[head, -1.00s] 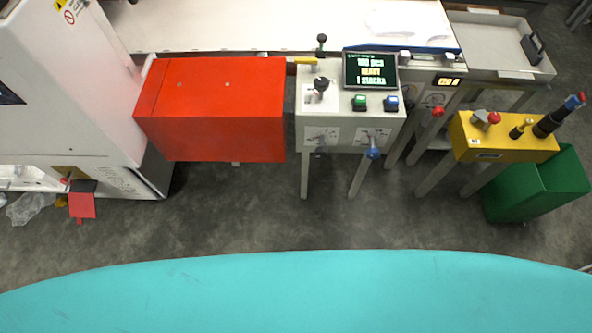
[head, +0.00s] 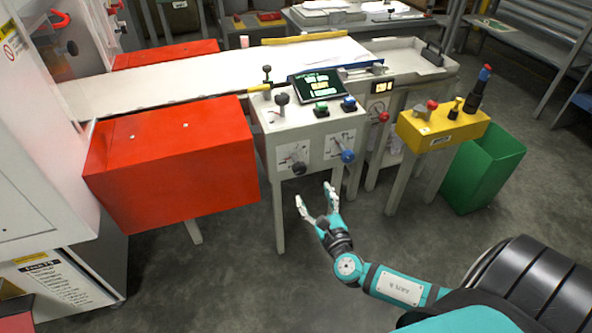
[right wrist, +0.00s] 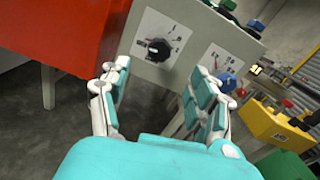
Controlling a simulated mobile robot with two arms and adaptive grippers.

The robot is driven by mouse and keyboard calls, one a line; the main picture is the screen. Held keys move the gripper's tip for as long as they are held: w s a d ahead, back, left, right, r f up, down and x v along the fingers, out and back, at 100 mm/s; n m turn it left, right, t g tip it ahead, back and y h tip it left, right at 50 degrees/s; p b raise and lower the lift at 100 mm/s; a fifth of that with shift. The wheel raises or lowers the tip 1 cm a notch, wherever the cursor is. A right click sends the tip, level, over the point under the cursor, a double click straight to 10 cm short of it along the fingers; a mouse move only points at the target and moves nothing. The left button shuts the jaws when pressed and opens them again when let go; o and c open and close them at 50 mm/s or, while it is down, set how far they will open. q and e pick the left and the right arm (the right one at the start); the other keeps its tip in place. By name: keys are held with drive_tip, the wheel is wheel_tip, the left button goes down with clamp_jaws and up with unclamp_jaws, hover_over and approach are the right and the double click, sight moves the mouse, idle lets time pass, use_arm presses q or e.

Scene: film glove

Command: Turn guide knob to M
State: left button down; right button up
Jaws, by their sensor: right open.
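The grey control box (head: 320,140) has two dial knobs on its front face. The left knob is black (head: 299,168) on a white plate; the right one is blue (head: 347,156). I cannot read which is labelled guide. My right gripper (head: 315,195) is open and empty, below and in front of the box. In the right wrist view, the black knob (right wrist: 158,50) appears between and beyond the open fingers (right wrist: 160,75), apart from them. The blue knob (right wrist: 227,82) is to the right, partly behind a finger. The dial letters are too small to read. My left gripper is out of view.
A red housing (head: 170,165) stands left of the box. A small screen (head: 317,87), a black lever (head: 282,99) and green and blue buttons are on top. A yellow box (head: 440,125) and green bin (head: 485,170) stand to the right. The floor in front is clear.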

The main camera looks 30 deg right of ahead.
sight(301, 172)
drive_tip(key=b+x, duration=0.1)
drive_tip(key=x, duration=1)
drive_tip(key=shift+w+d+f, duration=0.1)
drive_tip(key=shift+w+d, duration=0.05)
drive_tip(key=shift+w, duration=0.15)
drive_tip(key=shift+w+d, duration=0.1)
drive_tip(key=shift+w, duration=0.4)
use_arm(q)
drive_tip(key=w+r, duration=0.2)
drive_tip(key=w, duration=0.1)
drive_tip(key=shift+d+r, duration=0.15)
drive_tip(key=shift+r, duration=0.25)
use_arm(e)
drive_tip(key=c, duration=1.3)
